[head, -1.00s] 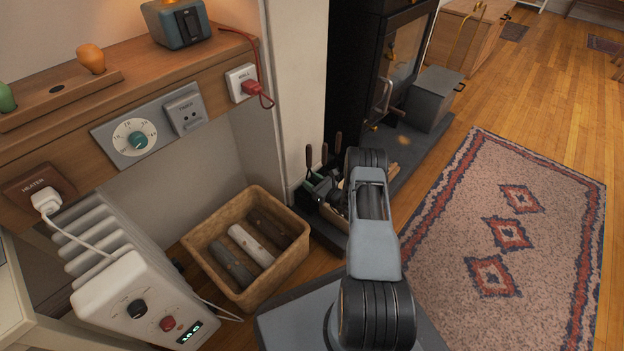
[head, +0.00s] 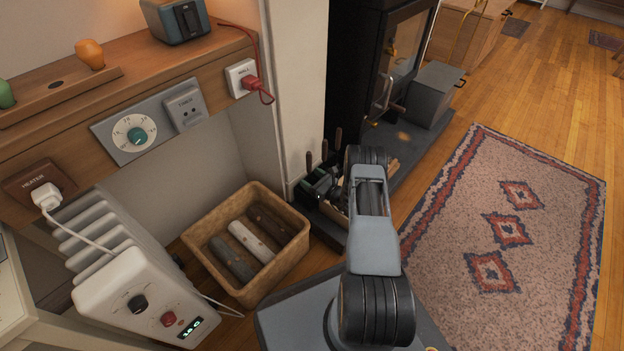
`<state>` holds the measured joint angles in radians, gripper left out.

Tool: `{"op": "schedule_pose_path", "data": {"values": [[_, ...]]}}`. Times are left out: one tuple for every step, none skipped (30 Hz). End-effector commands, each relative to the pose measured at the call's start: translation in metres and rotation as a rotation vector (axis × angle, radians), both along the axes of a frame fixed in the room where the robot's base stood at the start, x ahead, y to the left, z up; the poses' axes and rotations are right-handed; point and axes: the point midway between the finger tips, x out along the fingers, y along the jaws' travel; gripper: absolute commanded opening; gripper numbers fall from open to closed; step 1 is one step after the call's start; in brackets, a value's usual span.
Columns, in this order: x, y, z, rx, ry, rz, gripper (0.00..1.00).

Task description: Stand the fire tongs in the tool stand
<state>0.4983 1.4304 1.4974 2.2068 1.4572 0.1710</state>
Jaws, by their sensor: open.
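The tool stand area (head: 311,163) is at the hearth's near left corner, where several dark upright tool handles show. My arm covers much of it. My gripper (head: 322,186) shows partly as grey and dark parts to the left of my wrist, low beside those handles. It is open; its fingertips are small and partly hidden. I cannot make out the fire tongs for certain among the dark tools, nor whether the gripper touches anything.
A wood stove (head: 350,75) stands on a dark hearth slab (head: 405,150) with a grey box (head: 433,93). A log basket (head: 215,280) and white heater (head: 135,290) are at left. A patterned rug (head: 500,225) lies on open floor at right.

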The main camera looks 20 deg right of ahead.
Motion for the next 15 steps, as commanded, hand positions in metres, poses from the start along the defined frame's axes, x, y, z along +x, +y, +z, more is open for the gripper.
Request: {"op": "schedule_pose_path", "data": {"values": [[0.000, 0.000, 0.000, 0.000, 0.000, 0.000, 0.75], [0.000, 0.000, -0.001, 0.000, 0.002, 0.000, 0.75], [0.000, 0.000, -0.001, 0.000, 0.002, 0.000, 0.75], [-0.001, 0.000, -0.001, 0.000, 0.002, 0.000, 0.75], [-0.002, -0.001, 0.000, 0.000, 0.002, -0.001, 0.75], [-0.004, -0.002, 0.000, 0.001, 0.003, -0.001, 0.75], [-0.006, -0.003, 0.000, 0.001, 0.004, -0.002, 0.75], [-0.009, -0.005, 0.000, 0.001, 0.004, -0.002, 0.75], [-0.013, -0.007, 0.001, 0.001, 0.004, -0.003, 0.75], [-0.018, -0.009, 0.001, 0.001, 0.004, -0.004, 0.75], [-0.023, -0.011, 0.002, 0.002, 0.004, -0.004, 0.75], [-0.030, -0.014, 0.002, 0.002, 0.004, -0.005, 0.75], [-0.036, -0.017, 0.002, 0.002, 0.004, -0.005, 0.75], [-0.041, -0.020, 0.002, 0.002, 0.004, -0.005, 0.75], [-0.049, -0.024, 0.003, 0.002, 0.003, -0.006, 0.75]]}}
